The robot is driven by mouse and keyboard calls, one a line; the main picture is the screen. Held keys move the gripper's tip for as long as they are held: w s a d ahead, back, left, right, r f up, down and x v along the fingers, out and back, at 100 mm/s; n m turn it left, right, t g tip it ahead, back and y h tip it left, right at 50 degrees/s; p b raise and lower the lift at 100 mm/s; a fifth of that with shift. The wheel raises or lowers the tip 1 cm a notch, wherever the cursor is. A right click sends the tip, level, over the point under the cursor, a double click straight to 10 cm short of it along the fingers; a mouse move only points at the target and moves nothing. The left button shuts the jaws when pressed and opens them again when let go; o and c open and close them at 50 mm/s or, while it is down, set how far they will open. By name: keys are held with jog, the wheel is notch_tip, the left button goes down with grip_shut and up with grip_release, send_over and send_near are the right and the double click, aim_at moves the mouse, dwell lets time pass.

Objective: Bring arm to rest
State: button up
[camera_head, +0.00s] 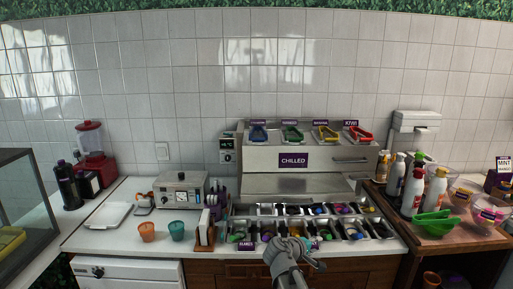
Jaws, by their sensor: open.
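My gripper (290,243) is at the bottom centre of the head view, with my arm reaching up from the lower edge. It is over the front edge of the steel topping trays and hides part of their front row. It is open, and I see nothing held in it. The topping trays (237,246) sit in the counter in two rows, with dark and coloured contents.
The chilled cabinet (260,160) stands behind the trays. An orange cup (147,232) and a teal cup (177,231) stand on the white counter (110,243) at left. Several bottles (414,190) and a green container (435,222) occupy the wooden counter at right.

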jog(key=s+a+f+m+g+y, duration=0.1)
jog(key=s+f+m+g+y, duration=0.2)
jog(key=s, duration=0.5)
jog(key=s+a+f+m+g+y, duration=0.1)
jog(key=s+f+m+g+y, duration=0.3)
jog(key=s+f+y, duration=0.3)
jog(key=shift+s+a+f+m+g+y, duration=0.25)
jog(key=shift+s+f+m+g+y, duration=0.05)
jog(key=shift+s+f+g, duration=0.35)
